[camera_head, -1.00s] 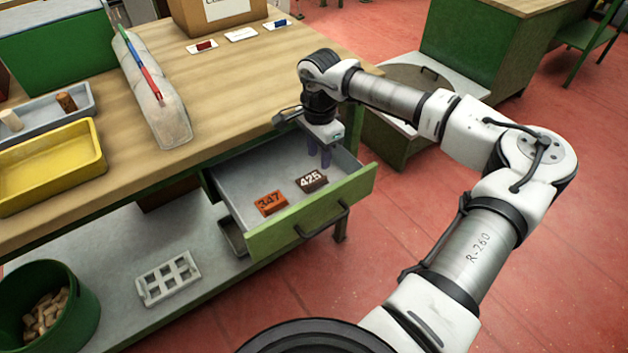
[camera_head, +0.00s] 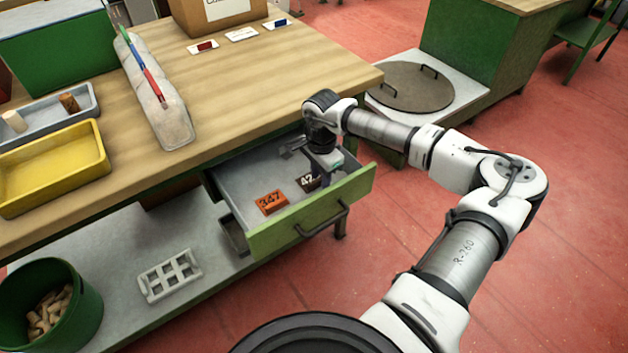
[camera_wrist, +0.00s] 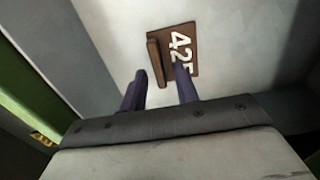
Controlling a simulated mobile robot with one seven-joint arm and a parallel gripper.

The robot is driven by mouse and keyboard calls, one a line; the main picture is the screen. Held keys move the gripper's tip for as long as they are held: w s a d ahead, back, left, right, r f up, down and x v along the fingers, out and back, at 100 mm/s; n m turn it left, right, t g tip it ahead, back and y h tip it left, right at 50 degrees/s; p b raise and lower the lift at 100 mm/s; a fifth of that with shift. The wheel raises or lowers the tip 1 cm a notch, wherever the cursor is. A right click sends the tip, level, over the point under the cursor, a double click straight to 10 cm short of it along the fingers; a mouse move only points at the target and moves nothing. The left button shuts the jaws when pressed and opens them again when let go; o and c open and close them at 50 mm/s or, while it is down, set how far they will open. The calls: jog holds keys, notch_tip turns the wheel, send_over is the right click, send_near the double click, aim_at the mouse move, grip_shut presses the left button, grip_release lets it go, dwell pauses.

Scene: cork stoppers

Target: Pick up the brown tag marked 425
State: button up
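The brown tag marked 425 (camera_head: 306,181) lies in the open drawer (camera_head: 243,176), partly hidden by my gripper in the head view. In the wrist view the brown tag (camera_wrist: 187,53) lies flat on the drawer floor, with a raised brown ridge along its left side. In the head view my gripper (camera_head: 325,175) is low over the drawer, at the tag.
An orange tag marked 347 (camera_head: 271,201) lies left of the brown tag in the drawer. The green drawer front (camera_head: 318,213) and its side walls surround the gripper. The workbench top (camera_head: 250,95) overhangs the drawer's back.

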grip_shut()
jog(key=shift+r, duration=0.1)
